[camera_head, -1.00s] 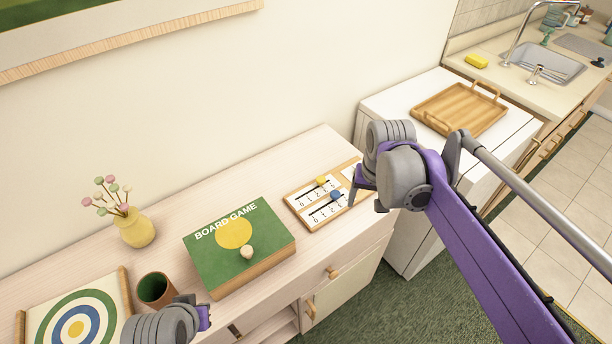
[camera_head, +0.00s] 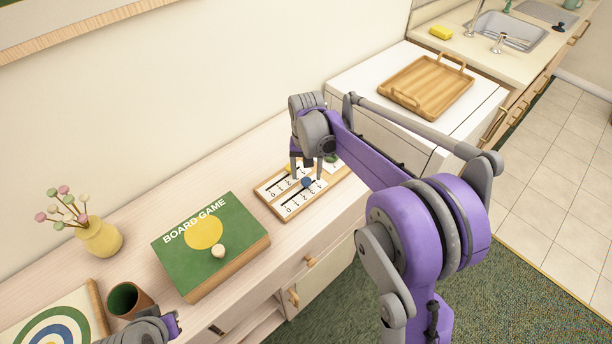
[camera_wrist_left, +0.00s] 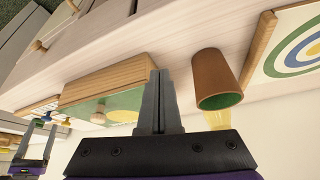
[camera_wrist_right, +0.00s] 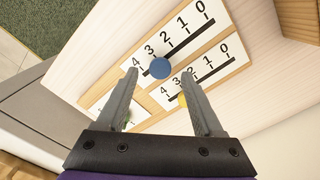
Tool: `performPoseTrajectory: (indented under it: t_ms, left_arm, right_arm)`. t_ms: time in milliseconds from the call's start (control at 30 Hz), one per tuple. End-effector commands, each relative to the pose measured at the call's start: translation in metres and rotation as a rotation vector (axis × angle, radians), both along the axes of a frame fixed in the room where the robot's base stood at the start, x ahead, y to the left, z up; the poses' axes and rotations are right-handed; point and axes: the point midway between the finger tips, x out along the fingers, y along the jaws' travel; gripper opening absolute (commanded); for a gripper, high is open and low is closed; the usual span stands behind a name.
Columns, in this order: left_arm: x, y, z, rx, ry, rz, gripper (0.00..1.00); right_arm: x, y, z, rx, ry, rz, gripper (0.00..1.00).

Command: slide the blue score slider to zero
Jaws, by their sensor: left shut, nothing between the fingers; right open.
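The score board (camera_head: 281,217) lies on the cabinet top. Its blue slider (camera_head: 306,182) also shows in the right wrist view (camera_wrist_right: 160,67), on its own track near the 3 mark; the 0 is at the far upper right there. The yellow slider (camera_wrist_right: 182,101) is on the parallel track, partly behind a finger. My right gripper (camera_head: 308,172) is open above the board, one fingertip on each side of the blue slider in the picture; contact cannot be told. My left gripper (camera_head: 175,322) is shut and empty beside the brown cup; its closed fingers show in the left wrist view (camera_wrist_left: 160,76).
The green board game box (camera_head: 180,250) lies left of the score board. The cup (camera_head: 124,300), a yellow vase (camera_head: 100,239) and a target board (camera_head: 85,300) stand further left. A wooden tray (camera_head: 425,88) sits on the white unit at right.

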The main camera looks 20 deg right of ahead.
Motion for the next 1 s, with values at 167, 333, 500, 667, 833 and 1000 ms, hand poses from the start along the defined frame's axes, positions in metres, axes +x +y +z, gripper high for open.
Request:
performPoseTrajectory:
  t_ms: [167, 333, 500, 667, 833, 1000]
  left_arm:
    - [0.0, 0.0, -0.001, 0.0, 0.001, 0.0, 0.0]
    - [0.0, 0.0, -0.001, 0.0, 0.001, 0.0, 0.0]
    - [0.0, 0.0, -0.001, 0.0, 0.001, 0.0, 0.0]
    - [0.0, 0.0, -0.001, 0.0, 0.001, 0.0, 0.0]
    - [0.0, 0.0, -0.001, 0.0, 0.001, 0.0, 0.0]
    - [0.0, 0.0, -0.001, 0.0, 0.001, 0.0, 0.0]
  right_arm:
    - [0.0, 0.0, -0.016, 0.0, 0.0, 0.0, 0.69]
    - [0.0, 0.0, -0.02, 0.0, 0.0, 0.0, 0.69]
    - [0.0, 0.0, -0.019, 0.0, 0.0, 0.001, 0.67]
    - [0.0, 0.0, -0.019, 0.0, 0.0, 0.001, 0.38]
    - [0.0, 0.0, -0.019, 0.0, 0.0, 0.0, 0.08]
    - [0.0, 0.0, -0.019, 0.0, 0.0, 0.001, 0.0]
